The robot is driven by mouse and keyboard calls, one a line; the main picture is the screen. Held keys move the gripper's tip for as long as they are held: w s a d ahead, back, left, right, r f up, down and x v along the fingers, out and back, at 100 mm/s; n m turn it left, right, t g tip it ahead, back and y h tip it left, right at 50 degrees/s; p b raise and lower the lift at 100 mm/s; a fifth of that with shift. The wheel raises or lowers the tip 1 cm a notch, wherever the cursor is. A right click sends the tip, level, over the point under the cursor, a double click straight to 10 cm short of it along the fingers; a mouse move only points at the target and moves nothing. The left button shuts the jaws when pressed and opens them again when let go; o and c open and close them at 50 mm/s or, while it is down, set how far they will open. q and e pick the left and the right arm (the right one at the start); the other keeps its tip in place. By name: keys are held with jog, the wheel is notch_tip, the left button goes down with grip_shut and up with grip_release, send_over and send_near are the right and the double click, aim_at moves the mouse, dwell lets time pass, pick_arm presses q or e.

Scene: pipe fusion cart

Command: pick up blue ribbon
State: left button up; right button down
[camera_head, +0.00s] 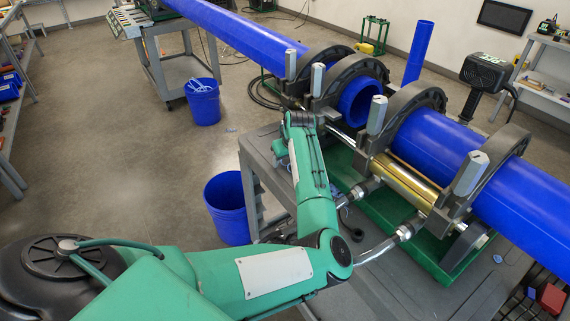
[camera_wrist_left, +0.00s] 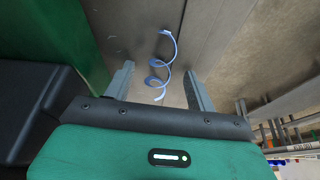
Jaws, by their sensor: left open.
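The blue ribbon (camera_wrist_left: 173,43), a pale blue curled strip, lies on a grey surface in the left wrist view. My left gripper (camera_wrist_left: 159,69) is open, with one finger on each side of the ribbon's lower coils. The ribbon's upper end reaches beyond the fingertips, and nothing is gripped. In the head view, my green left arm reaches over the grey cart (camera_head: 262,172) beside the pipe machine. There the wrist and forearm hide the fingers and this ribbon. My right gripper is not in view.
Blue pipes (camera_head: 440,150) sit in dark clamps (camera_head: 420,98) right of my arm, over a green tray (camera_head: 432,262). One blue bucket (camera_head: 228,208) stands on the floor left of the cart. Another bucket (camera_head: 204,108) farther back holds pale blue curls. Open floor lies left.

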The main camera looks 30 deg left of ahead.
pick_arm(q)
jog(key=shift+c, duration=0.5)
jog(key=c, duration=0.9)
jog(key=shift+c, duration=0.2)
jog(key=shift+r, duration=0.1)
